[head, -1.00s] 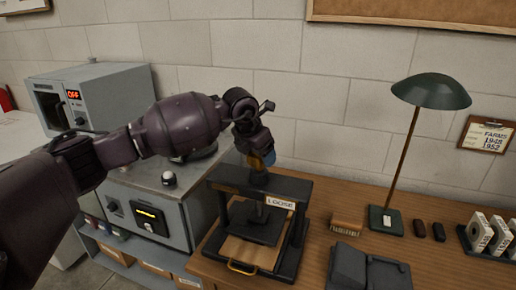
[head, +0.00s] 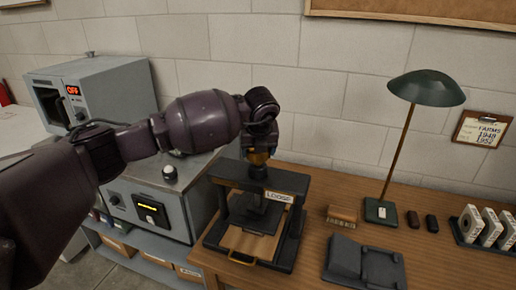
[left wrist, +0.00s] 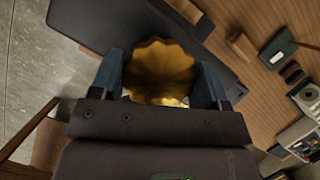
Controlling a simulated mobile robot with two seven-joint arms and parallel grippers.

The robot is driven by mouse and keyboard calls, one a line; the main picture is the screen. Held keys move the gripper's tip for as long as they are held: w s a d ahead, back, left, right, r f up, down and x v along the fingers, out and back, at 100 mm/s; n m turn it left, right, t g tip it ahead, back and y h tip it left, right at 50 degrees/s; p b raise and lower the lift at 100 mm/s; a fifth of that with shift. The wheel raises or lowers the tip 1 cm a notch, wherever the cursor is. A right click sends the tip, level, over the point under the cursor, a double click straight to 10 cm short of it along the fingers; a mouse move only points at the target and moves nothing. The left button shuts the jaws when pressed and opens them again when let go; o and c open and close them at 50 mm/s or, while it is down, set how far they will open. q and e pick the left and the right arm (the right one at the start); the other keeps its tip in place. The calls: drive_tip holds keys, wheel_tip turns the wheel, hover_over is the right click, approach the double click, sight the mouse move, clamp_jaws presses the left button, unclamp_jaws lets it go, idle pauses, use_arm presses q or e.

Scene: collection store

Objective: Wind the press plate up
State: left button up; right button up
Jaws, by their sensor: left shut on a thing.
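The black press (head: 295,200) stands on the wooden table, with a "LOOSE" label on its top beam. Its dark press plate (head: 254,214) hangs on the screw above a wooden board (head: 255,243) in the base; the gap beneath it is hard to judge. My left gripper (head: 259,158) is over the top of the press. In the left wrist view, its two blue-grey fingers (left wrist: 162,82) are shut on a scalloped brass knob (left wrist: 160,68) from both sides. In the head view the knob is mostly hidden by the gripper. My right gripper is not in view.
A green lamp (head: 427,88) stands to the right on the table, with a small brush (head: 342,214) and a dark flat case (head: 364,264) nearer the press. A grey cabinet (head: 168,210) with a display is close on the left. The wall is behind.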

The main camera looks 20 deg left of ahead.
use_arm(q)
drive_tip(key=shift+n, duration=0.8)
drive_tip(key=shift+y, duration=0.3)
drive_tip(key=o, duration=0.9)
drive_tip(key=v, duration=1)
drive_tip(key=shift+r, duration=0.45)
drive_tip(key=shift+d, duration=0.1)
